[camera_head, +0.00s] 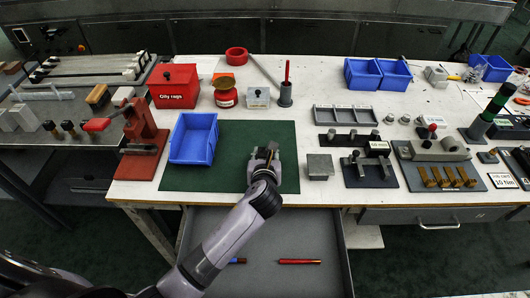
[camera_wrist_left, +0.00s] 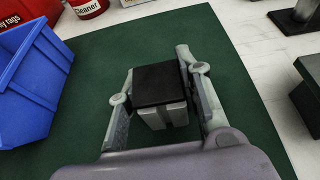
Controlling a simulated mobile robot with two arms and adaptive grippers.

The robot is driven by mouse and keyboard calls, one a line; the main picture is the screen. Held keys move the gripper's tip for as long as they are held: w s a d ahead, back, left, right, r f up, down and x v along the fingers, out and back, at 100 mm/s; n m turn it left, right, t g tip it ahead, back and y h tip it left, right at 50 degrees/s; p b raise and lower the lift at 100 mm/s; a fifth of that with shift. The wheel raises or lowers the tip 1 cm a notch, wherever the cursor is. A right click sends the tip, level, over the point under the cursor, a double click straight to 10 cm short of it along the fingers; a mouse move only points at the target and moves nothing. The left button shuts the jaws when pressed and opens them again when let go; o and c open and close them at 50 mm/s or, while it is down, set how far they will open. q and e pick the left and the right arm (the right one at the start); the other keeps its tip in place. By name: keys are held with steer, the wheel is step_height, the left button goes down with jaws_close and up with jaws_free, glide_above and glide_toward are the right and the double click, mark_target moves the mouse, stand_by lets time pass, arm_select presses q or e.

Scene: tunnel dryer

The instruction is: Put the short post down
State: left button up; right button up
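The short post (camera_wrist_left: 162,92) is a small block with a black top and pale grey sides, seen in the left wrist view. My left gripper (camera_wrist_left: 160,105) has one finger on each side of it and appears closed on it. In the head view my left gripper (camera_head: 264,154) is over the right part of the green mat (camera_head: 228,180), and the post is mostly hidden there. I cannot tell whether the post touches the mat. My right gripper is in neither view.
A blue bin (camera_head: 193,139) stands on the mat's left part; it also shows in the wrist view (camera_wrist_left: 30,85). A grey metal block (camera_head: 320,166) and black fixture (camera_head: 368,171) are to the right. An open drawer (camera_head: 300,235) juts out below. Mat around the gripper is clear.

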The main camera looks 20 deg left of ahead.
arm_select(q)
steer(key=o, duration=0.4)
steer(key=shift+o, duration=0.2)
steer(key=shift+s+r, duration=0.1)
steer(key=shift+r, duration=0.05)
steer(key=p+v, duration=0.1)
steer(key=v, duration=1.1)
